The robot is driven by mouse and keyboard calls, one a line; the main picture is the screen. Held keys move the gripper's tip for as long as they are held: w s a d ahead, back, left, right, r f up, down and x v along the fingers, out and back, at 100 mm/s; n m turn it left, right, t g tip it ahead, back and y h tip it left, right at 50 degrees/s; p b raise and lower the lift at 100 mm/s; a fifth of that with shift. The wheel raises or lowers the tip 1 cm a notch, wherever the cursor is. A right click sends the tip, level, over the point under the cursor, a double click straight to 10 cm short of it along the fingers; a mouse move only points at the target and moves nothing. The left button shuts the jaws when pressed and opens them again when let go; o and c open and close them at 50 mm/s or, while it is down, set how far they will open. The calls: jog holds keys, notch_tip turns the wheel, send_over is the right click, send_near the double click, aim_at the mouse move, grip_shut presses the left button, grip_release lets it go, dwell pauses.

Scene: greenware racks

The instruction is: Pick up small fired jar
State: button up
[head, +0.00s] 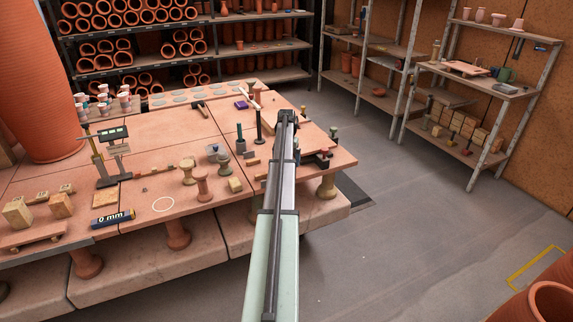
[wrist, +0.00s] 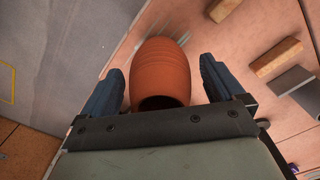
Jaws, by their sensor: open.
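The small fired jar (wrist: 160,70) is orange-brown terracotta with faint rings around its body and a dark mouth facing the camera. In the wrist view it lies between the two blue-grey fingers of my gripper (wrist: 162,66). The gripper is open, and a gap shows on each side of the jar. In the head view my gripper (head: 288,116) is over the right part of the table, and my arm and gripper hide the jar there.
The terracotta-topped table (head: 150,130) ends close to the jar; grey floor (wrist: 75,40) lies beyond. In the wrist view a wooden block (wrist: 277,57) and a grey block (wrist: 293,79) are to the right. A dark post (head: 259,128) stands left of my gripper.

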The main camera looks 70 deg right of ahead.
jog(key=shift+f, duration=0.6)
jog(key=c, duration=1.3)
